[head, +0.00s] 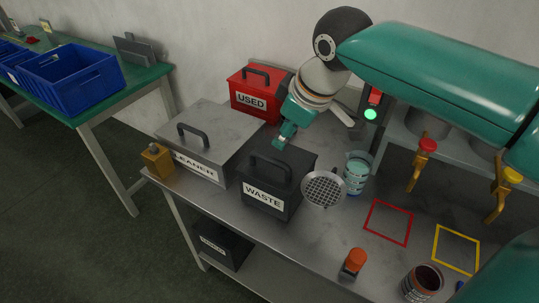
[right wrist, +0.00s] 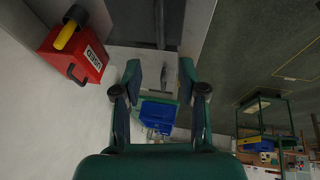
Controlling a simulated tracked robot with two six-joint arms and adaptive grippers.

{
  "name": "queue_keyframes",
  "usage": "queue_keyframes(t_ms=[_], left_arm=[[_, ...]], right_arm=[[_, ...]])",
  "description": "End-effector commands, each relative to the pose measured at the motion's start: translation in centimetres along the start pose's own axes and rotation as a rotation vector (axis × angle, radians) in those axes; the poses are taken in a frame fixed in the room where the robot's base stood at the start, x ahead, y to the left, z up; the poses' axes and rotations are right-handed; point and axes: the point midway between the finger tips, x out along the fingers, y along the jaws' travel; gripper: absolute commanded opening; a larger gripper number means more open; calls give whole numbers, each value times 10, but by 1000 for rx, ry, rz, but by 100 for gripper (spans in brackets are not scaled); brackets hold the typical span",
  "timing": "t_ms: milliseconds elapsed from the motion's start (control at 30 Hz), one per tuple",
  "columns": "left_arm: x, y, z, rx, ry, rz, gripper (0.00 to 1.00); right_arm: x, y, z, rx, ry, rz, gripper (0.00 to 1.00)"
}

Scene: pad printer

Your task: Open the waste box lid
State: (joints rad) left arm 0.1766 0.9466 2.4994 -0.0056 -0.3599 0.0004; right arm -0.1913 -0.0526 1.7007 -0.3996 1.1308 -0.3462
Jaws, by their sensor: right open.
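The waste box (head: 265,201) is a dark box with a white WASTE label, standing on the grey bench. Its lid (head: 296,160) is shut and carries a dark arched handle (head: 269,163). My right gripper (head: 280,143) comes down from above, near the far side of the handle. I cannot tell whether it touches the handle. In the right wrist view its two fingers (right wrist: 160,82) are apart, with no object clearly held between them. My left gripper is not in view.
A grey CLEANER box (head: 217,130) stands left of the waste box, and a red USED box (head: 248,106) behind. A round mesh strainer (head: 324,188) and a beaker (head: 356,174) stand close on the right. Red and yellow outlined squares on the bench are empty.

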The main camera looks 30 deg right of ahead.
Motion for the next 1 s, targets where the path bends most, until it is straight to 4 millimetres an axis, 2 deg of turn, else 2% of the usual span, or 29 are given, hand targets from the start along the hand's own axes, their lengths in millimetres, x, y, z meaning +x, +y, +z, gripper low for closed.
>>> queue_keyframes(t_ms=[33, 300, 500, 700, 1000], left_arm=[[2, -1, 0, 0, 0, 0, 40], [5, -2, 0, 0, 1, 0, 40], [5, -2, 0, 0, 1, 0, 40], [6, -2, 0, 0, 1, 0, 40], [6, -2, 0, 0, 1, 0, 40]], right_arm=[[13, 0, 2, 0, -6, -2, 41], [72, -1, 0, -2, -4, -4, 41], [105, -1, -1, -4, -2, -2, 41], [121, -1, -2, -4, 0, -2, 41], [124, -1, -2, -4, 2, -2, 41]])
